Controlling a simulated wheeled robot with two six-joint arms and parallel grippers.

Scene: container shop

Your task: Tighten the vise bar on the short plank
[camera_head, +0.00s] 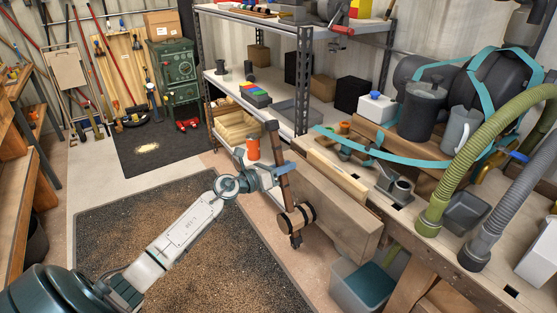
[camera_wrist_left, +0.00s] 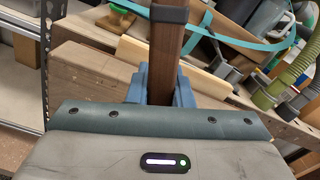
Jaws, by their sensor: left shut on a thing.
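The vise bar (camera_head: 286,190) is a long dark brown bar with dark end caps. It stands nearly upright, tilted slightly, across the round wooden vise screw (camera_head: 297,218) at the front of the workbench. My left gripper (camera_head: 281,171) is shut on the bar's upper half. In the left wrist view the bar (camera_wrist_left: 165,60) runs up between the blue fingers (camera_wrist_left: 161,88). The short plank (camera_head: 338,174) is pale wood and stands on edge behind the broad wooden vise jaw (camera_head: 322,208). Whether plank and jaw touch is not clear. My right gripper is out of view.
The workbench (camera_head: 420,262) holds green and grey hoses (camera_head: 483,240), a grey jug (camera_head: 460,130) and a teal strap. An open bin (camera_head: 362,284) stands under the vise. A metal shelf (camera_head: 300,75) rises behind. Dark matting (camera_head: 185,240) covers open floor at left.

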